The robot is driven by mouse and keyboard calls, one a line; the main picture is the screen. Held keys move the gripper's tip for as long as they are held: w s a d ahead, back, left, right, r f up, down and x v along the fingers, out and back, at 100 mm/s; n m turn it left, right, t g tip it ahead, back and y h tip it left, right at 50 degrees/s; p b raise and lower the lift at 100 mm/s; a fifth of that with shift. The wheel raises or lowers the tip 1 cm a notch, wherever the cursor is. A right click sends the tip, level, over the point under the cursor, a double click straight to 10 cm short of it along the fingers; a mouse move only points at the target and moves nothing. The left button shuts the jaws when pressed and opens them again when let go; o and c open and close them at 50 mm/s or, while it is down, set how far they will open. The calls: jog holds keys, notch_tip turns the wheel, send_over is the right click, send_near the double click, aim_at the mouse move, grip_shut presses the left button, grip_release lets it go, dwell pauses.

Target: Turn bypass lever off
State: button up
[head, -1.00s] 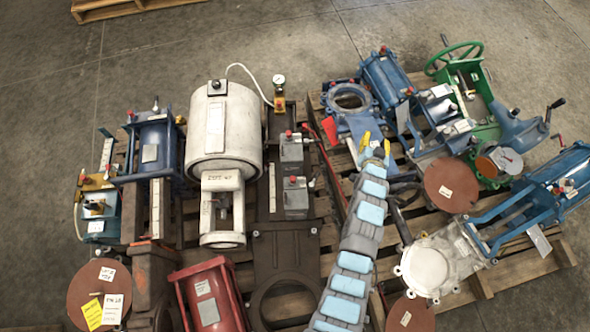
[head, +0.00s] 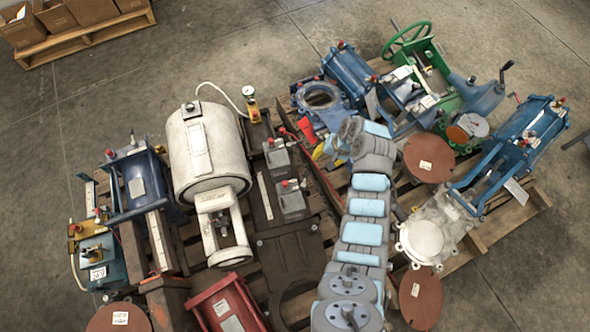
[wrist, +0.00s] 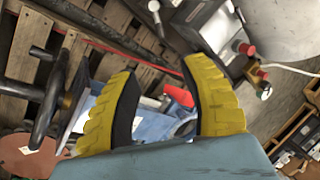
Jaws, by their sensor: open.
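My gripper (wrist: 162,68) is open in the wrist view, with two yellow, black-lined fingers spread and nothing held between them. In the head view its yellow fingers (head: 318,152) show left of my arm's bent end, over the pallet near a red tag (head: 305,124). A short lever with a pale round knob (wrist: 154,7) stands beyond the fingers at the top of the wrist view.
A white cylinder actuator (head: 207,150), grey switch boxes (head: 278,160) and blue valves (head: 350,72) crowd the pallets. A green handwheel (head: 407,38) rises at the back. A black wheel (wrist: 48,100) is close on the wrist view's left. Bare floor (head: 250,30) lies behind.

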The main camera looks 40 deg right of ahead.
aim_at(307, 175)
jog(key=b+x, duration=0.8)
jog(key=x, duration=0.9)
jog(key=shift+a+f, duration=0.1)
grip_shut()
